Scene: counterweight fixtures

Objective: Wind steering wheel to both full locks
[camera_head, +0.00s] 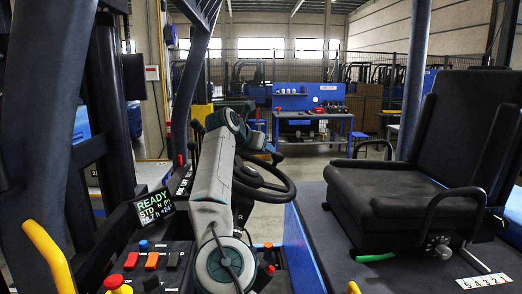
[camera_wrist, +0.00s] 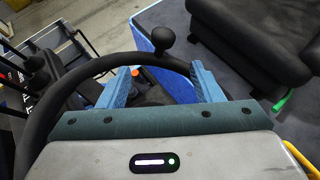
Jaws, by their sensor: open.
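The black steering wheel (camera_head: 286,190) stands at the centre of the head view, partly hidden behind my arm. In the wrist view its rim (camera_wrist: 72,84) arches across the picture, with a round black spinner knob (camera_wrist: 162,40) on the far side. My gripper (camera_wrist: 160,68) is open, its two blue fingers spread wide over the far rim. The knob shows between the fingers and slightly beyond the tips. I see no grip on the rim or knob; whether a fingertip touches the rim I cannot tell. The fingers are not clear in the head view.
A small display (camera_head: 155,205) reads READY, above a panel with red, orange and black controls (camera_head: 151,260). A black seat (camera_head: 425,190) with armrests stands at the right. Dark frame posts rise at the left. A blue workbench (camera_head: 312,125) is far behind.

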